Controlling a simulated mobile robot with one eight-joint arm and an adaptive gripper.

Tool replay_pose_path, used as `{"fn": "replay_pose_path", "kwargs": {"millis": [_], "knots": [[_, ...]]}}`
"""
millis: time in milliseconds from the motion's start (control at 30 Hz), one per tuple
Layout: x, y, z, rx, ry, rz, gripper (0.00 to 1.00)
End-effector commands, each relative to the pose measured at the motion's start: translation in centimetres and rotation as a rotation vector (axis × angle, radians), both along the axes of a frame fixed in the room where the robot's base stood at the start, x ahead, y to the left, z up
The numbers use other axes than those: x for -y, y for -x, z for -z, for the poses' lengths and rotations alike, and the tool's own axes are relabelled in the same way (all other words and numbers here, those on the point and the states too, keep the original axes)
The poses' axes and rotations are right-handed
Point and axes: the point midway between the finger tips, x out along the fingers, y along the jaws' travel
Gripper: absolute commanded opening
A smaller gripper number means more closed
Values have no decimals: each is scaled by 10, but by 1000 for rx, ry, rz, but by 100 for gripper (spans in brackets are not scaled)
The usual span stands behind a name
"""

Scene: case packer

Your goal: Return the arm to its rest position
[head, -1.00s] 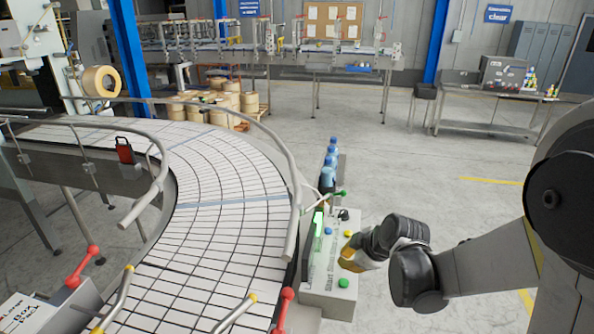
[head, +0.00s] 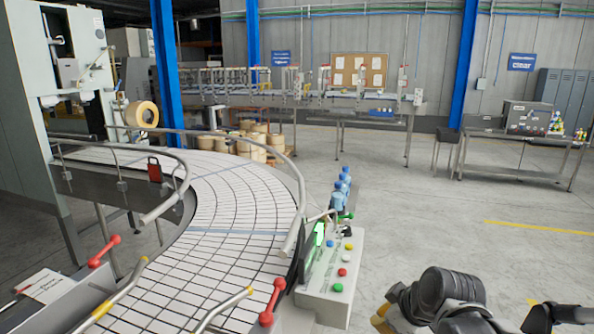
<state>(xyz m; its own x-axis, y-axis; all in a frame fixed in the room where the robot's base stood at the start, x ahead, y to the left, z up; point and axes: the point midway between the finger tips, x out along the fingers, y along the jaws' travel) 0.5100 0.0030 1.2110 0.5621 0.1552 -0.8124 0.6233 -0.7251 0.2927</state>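Part of my arm shows at the bottom right of the head view, with dark rounded joints. What seems to be my gripper (head: 384,318) shows only as a small pale and yellowish part at the bottom edge. Its fingers are hidden or out of the picture, so I cannot tell whether it is open or holds anything. It is right of and below the control box, apart from it in the picture.
A control box (head: 331,283) with coloured buttons stands beside the curved white conveyor (head: 215,226). Blue-capped bottles (head: 341,190) stand behind the box. A metal side table (head: 520,142) is at the back right. The floor (head: 430,215) between is clear.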

Motion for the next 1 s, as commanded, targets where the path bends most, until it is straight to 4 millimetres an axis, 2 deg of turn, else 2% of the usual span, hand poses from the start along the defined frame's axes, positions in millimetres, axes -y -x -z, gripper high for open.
{"fn": "replay_pose_path", "kwargs": {"millis": [33, 167, 300, 500, 600, 1000], "knots": [[-2, 12, 15, -7, -18, 41, 0], [-3, 49, 37, -30, -85, 206, 0], [-1, 94, 69, -44, -175, 410, 0], [3, 139, 103, -45, -271, 620, 0], [4, 146, 109, -43, -293, 661, 0], [4, 146, 109, -43, -293, 661, 0]]}}
